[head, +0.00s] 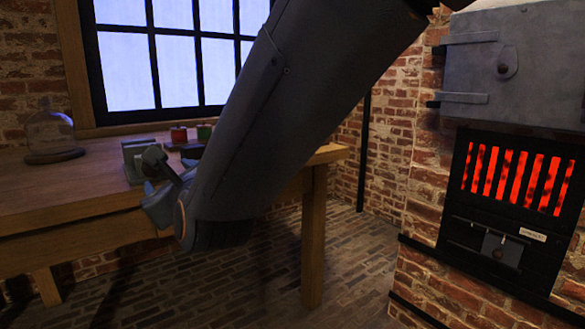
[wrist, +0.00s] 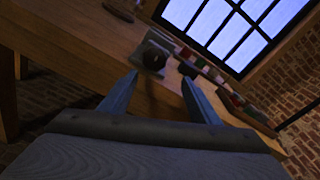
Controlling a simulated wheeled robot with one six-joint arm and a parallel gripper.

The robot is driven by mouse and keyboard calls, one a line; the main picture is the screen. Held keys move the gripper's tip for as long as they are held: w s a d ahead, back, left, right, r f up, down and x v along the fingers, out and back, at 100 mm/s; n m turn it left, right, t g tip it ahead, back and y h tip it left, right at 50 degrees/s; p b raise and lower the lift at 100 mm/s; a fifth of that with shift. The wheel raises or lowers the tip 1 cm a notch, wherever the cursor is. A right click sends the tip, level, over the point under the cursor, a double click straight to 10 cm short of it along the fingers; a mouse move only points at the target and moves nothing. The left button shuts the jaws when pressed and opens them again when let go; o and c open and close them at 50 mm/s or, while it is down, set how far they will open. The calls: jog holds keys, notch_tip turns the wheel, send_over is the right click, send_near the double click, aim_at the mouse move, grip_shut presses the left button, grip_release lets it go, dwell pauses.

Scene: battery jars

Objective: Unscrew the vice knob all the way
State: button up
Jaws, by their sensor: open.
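The vice (head: 132,158) is a small grey-green block on the wooden bench, near its front edge. Its dark round knob (head: 153,157) faces toward me. In the wrist view, the vice (wrist: 157,41) and the knob (wrist: 155,61) sit just beyond my fingertips. My gripper (wrist: 160,77) is open, its two blue-grey fingers spread apart with nothing between them. The knob appears ahead of the gap, somewhat nearer the left finger; the fingers do not appear to touch it. In the head view my arm hides part of the gripper and bench.
A glass dome (head: 52,136) stands at the left of the bench (head: 70,192). A red jar (head: 178,134) and a green jar (head: 204,131) stand behind the vice. A brick furnace with a glowing grate (head: 512,178) is at right. Brick floor lies open below the bench.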

jog(key=s+d+r+n+g+h+p, duration=0.1)
jog(key=s+d+n+g+h+p, duration=0.2)
jog(key=d+n+p, duration=0.4)
jog(key=s+d+r+n+g+h+p, duration=0.1)
jog(key=s+d+n+g+h+p, duration=0.2)
jog(key=d+p, duration=1.2)
jog(key=shift+s+d+n+g+h, duration=0.4)
jog(key=shift+s+d+n+g, duration=0.55)
jog(key=shift+s+n, duration=1.3)
jog(key=shift+w+a+n, duration=0.1)
jog(key=shift+w+n, duration=0.45)
jog(key=s+d+n+g+h, duration=0.1)
jog(key=s+d+n+g, duration=0.3)
jog(key=s, duration=0.5)
jog(key=s+d+n+g, duration=0.2)
jog(key=s+d+n, duration=0.1)
jog(key=s+n, duration=0.45)
jog(key=s+d+r+m+h+p, duration=0.1)
jog(key=s+d+r+m+p, duration=0.1)
jog(key=d+r+p, duration=0.5)
jog(key=p, duration=0.6)
jog(key=shift+s+r+g, duration=0.2)
jog(key=shift+r+g, duration=0.05)
jog(key=shift+g, duration=0.1)
